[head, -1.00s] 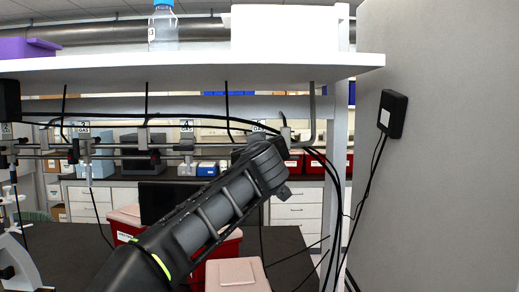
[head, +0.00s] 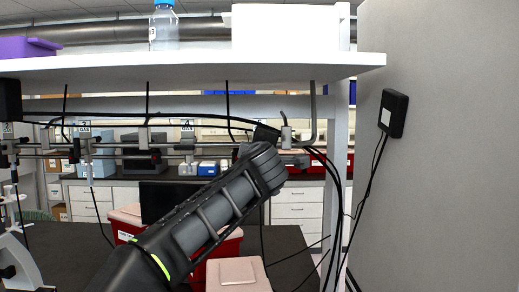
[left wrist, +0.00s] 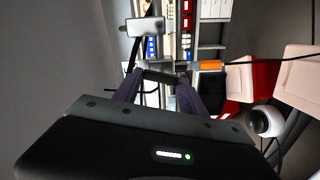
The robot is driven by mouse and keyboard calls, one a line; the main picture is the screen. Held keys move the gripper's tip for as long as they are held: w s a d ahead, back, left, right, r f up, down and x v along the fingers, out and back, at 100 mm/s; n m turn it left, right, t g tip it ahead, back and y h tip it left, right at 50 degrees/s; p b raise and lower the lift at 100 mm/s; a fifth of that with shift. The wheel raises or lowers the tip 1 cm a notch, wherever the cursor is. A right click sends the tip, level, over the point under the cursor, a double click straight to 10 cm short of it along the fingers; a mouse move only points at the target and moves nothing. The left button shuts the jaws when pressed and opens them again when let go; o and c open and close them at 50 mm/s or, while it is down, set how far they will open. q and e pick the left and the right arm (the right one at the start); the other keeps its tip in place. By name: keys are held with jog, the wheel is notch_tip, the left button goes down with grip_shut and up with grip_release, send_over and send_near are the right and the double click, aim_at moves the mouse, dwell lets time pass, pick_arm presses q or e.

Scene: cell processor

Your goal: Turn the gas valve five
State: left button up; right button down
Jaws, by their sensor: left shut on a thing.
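Gas valve five's grey fitting (head: 287,135) stands on the pipe rail under the shelf, just right of the end of my left arm in the head view. My left gripper's fingers are hidden behind my own wrist there. In the left wrist view, my left gripper (left wrist: 160,82) has its two dark fingers closed around the valve's handle, which is mostly hidden. An orange piece (left wrist: 210,65) shows on the pipe beside the fingers. The valve's number label is covered in the head view. My right gripper is in neither view.
Valves labelled three (head: 87,148) and four (head: 187,145) stand farther left on the rail. The shelf (head: 190,66) runs above. Black cables (head: 340,200) hang to the right, before a grey wall panel (head: 450,150). Red bins (head: 228,243) stand on the bench below.

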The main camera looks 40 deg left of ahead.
pick_arm(q)
jog(key=shift+f+n, duration=0.1)
jog(key=shift+n, duration=1.5)
jog(key=o, duration=1.4)
jog(key=shift+c, duration=0.2)
jog(key=b+v, duration=0.2)
jog(key=v, duration=0.6)
jog(key=shift+b, duration=0.35)
